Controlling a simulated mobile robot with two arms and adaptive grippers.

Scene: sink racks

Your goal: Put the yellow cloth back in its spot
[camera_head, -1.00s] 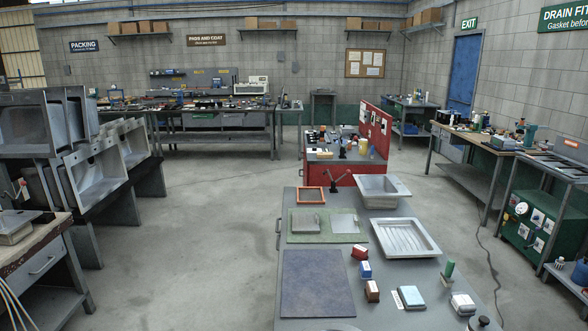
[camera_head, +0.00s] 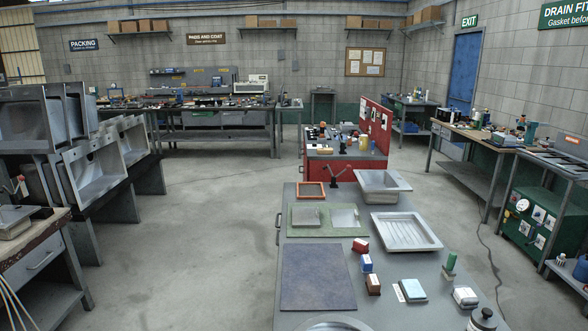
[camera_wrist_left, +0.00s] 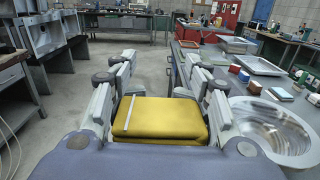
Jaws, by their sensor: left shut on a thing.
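The yellow cloth (camera_wrist_left: 172,120) is a folded pad with a thin pale strip across its left part. It shows only in the left wrist view, between the fingers of my left gripper (camera_wrist_left: 160,92), which is shut on it. The cloth is held up beside the long grey bench, with grey floor beyond it. My left gripper is out of the head view, and my right gripper is in neither view. No empty place for the cloth can be made out for certain.
The grey bench (camera_head: 388,262) carries a blue mat (camera_head: 318,277), a ribbed tray (camera_head: 406,232), a sink (camera_head: 383,186), small boxes and a bottle (camera_head: 482,321). A round metal bowl (camera_wrist_left: 275,130) lies right of my left gripper. Open floor (camera_head: 215,225) lies left of the bench.

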